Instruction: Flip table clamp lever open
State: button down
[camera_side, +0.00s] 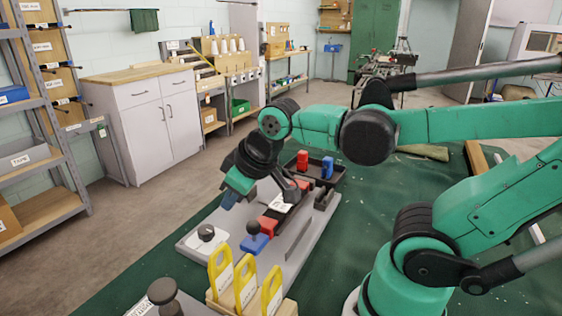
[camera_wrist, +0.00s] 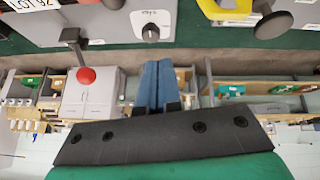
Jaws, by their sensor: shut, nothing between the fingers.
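A dark lever with a red ball knob (camera_wrist: 86,75) shows at the left of the wrist view, by the edge of the grey base plate. It looks like the table clamp lever; I cannot make it out in the side view. My gripper (camera_side: 229,201) is over the far part of the grey base plate (camera_side: 292,235), tilted down. In the wrist view its blue fingers (camera_wrist: 157,88) are together and empty. They are apart from the red-ball lever, to its right. The clamp's body is mostly out of view.
A black round knob (camera_side: 206,232) sits on the plate's left end. A blue block with a black ball handle (camera_side: 254,238) stands nearer. Yellow-handled tools (camera_side: 244,283) stand in a wooden holder in front. A dark tray (camera_side: 316,168) holds red and blue pieces behind.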

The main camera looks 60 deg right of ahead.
jog(key=w+r+n+g+h, duration=0.2)
jog(key=w+n+g+h, duration=0.4)
jog(key=w+n, duration=0.6)
jog(key=shift+w+d+r+n+g, duration=0.3)
jog(key=shift+d+n+g, duration=0.15)
jog(key=shift+n, duration=0.65)
jog(key=shift+f, duration=0.1)
jog(key=x, duration=1)
jog(key=shift+s+f, duration=0.1)
jog(key=shift+s+d+r, duration=0.1)
jog(key=shift+d+r, duration=0.15)
jog(key=shift+d, duration=0.35)
jog(key=shift+s+d+r, duration=0.15)
jog(key=shift+d+r, duration=0.1)
jog(key=shift+d, duration=0.35)
jog(key=shift+s+d+r, duration=0.1)
jog(key=shift+d+r, duration=0.15)
jog(key=shift+d, duration=0.35)
